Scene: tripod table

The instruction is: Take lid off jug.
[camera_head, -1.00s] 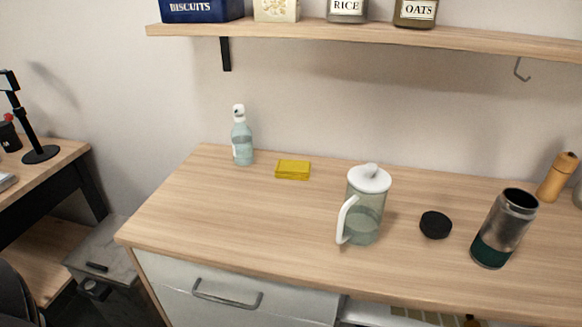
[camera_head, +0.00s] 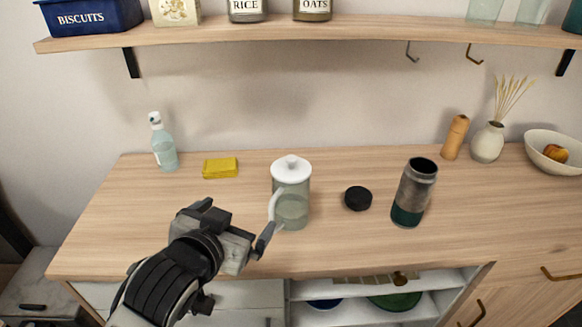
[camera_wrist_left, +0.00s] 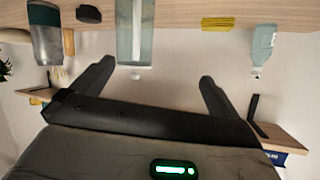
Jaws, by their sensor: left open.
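The jug (camera_head: 292,208) is a clear greenish pitcher with a white handle on its left side, standing upright on the wooden counter. Its white lid (camera_head: 291,170), with a small knob on top, sits on the jug. My left gripper (camera_head: 236,224) is open and empty, in front of the jug and to its left, apart from it. In the left wrist view, which is upside down, the jug (camera_wrist_left: 135,32) shows beyond the open fingers (camera_wrist_left: 157,70). My right gripper is not in view.
A black round cap (camera_head: 358,198) and a steel and green flask (camera_head: 414,192) stand right of the jug. A yellow sponge (camera_head: 220,168) and a spray bottle (camera_head: 162,142) are on the left. A shelf (camera_head: 300,33) runs above. The counter's left front is clear.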

